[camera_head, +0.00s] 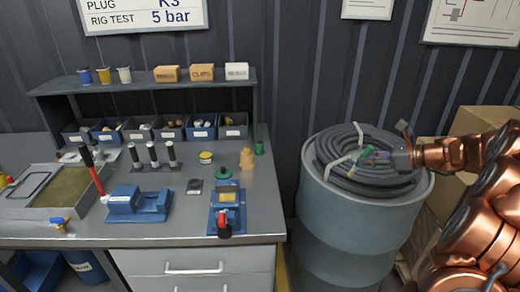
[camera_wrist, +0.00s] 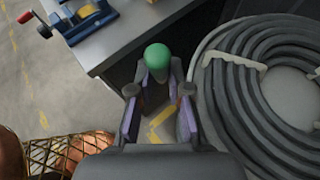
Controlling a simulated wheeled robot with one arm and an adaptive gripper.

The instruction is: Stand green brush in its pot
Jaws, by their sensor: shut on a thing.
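My gripper (camera_head: 375,157) is in the air over the coiled hose at the right. In the wrist view its purple-padded fingers (camera_wrist: 158,95) are closed on the green brush, whose rounded green end (camera_wrist: 157,57) shows between the fingertips. In the head view only a small bit of green (camera_head: 366,150) shows at the fingers. The rest of the brush is hidden. A small green pot (camera_head: 259,147) stands on the bench near its back right corner, to the left of my gripper and apart from it. I cannot see inside it.
A blue-grey drum (camera_head: 345,225) carries the black hose coil (camera_wrist: 255,95) just under my gripper. A tan fitting (camera_head: 247,159) stands beside the pot. A blue device with a red handle (camera_head: 225,218) sits at the bench front. Cardboard boxes (camera_head: 482,121) stand behind my arm.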

